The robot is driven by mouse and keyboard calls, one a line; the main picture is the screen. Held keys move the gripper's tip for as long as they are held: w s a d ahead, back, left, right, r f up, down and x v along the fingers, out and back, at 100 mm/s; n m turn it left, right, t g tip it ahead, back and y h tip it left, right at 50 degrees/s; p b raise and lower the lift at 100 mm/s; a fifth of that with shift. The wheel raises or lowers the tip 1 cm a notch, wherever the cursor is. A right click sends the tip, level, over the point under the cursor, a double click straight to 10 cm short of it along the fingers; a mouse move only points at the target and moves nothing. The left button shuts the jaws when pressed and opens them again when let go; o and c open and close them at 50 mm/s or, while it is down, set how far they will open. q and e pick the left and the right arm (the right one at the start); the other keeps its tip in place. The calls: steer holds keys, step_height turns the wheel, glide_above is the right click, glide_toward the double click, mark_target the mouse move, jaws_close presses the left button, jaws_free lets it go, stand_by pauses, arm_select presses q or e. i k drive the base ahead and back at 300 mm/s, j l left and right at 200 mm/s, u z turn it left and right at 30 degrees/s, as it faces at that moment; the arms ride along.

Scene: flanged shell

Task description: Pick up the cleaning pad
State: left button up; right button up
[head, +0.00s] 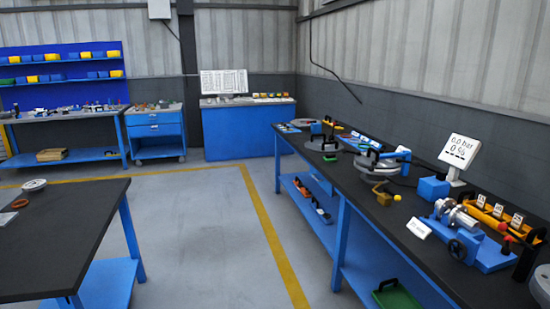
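I cannot make out the cleaning pad for certain in the head view; the small items on the benches are too small to tell apart. The long right workbench (365,200) has a black top and blue legs and carries many parts. On it are a metal flanged part (383,164) with an orange-yellow piece in front, and a blue fixture (487,252) holding a metal cylinder. Neither of my grippers shows in this view.
A display (460,150) stands on the right bench, beside orange trays (490,221). A green tray (397,300) is on its lower shelf. A black-topped table (65,240) is at left with a pale disc (34,185). The floor (200,220) between is clear.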

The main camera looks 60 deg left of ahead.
mark_target(329, 157)
steer(key=u, duration=1.5)
steer(key=i+j+u, duration=0.15)
steer(key=i, duration=0.3)
steer(key=i+u, duration=0.2)
steer(key=i, duration=1.95)
steer(key=i+j+z, duration=0.1)
steer(key=i+z, duration=0.35)
steer(key=i+j+z, duration=0.25)
steer(key=i+z, duration=0.2)
steer(key=i+j+z, duration=0.45)
steer(key=k+l, duration=0.05)
steer(key=k, duration=0.05)
